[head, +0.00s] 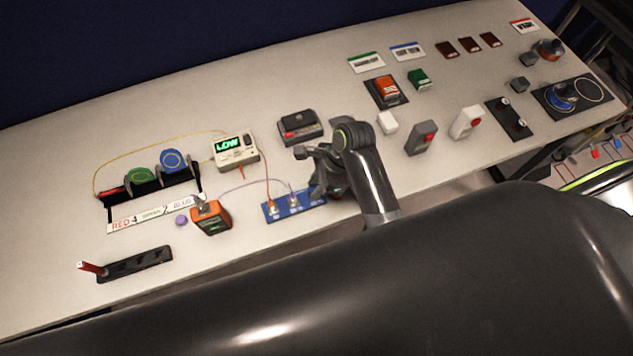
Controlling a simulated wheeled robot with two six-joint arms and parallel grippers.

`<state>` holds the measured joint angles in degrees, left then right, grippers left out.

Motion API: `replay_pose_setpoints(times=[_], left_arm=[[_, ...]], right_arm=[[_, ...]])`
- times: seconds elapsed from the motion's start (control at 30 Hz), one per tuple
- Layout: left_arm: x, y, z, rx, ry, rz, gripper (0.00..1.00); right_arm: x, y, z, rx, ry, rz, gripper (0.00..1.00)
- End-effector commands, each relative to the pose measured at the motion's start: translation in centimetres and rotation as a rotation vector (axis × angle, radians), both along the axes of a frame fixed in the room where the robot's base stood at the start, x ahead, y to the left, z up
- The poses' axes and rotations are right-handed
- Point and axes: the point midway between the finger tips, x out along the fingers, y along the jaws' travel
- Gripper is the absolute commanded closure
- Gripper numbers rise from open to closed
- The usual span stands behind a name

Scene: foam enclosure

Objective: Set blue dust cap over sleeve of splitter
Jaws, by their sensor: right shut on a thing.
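My right gripper (318,180) is over the right end of a flat blue block (283,211) near the table's front edge. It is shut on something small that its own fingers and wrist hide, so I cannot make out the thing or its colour. The blue block looks like the splitter. An orange and a purple cable plug into its left and middle parts, and its right end is hidden behind the gripper. I cannot pick out the blue dust cap or the sleeve. My left gripper is not in view.
A meter reading LOW (235,150), an orange device (211,217) and a black box (300,126) stand close by. A rack with green and blue spools (173,161) is at left, a small purple cap (181,220) before it. Switches and blocks fill the right.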

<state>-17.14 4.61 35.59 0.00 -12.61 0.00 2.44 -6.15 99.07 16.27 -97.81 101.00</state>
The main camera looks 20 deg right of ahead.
Motion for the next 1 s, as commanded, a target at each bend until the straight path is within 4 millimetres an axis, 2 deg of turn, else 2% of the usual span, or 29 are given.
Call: replay_pose_setpoints(times=[0.6, 0.63, 0.8, 1.0], left_arm=[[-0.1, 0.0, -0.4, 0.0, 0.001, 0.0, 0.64], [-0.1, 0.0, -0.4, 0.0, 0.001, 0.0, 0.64], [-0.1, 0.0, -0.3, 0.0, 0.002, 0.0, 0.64], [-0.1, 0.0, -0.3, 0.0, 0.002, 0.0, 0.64]], right_arm=[[0.0, 0.0, -1.3, 0.0, 0.0, 0.0, 0.98], [0.0, 0.0, -1.3, 0.0, 0.0, 0.0, 0.75], [0.0, 0.0, -1.2, 0.0, 0.0, 0.0, 0.53], [0.0, 0.0, -1.2, 0.0, 0.0, 0.0, 0.52]])
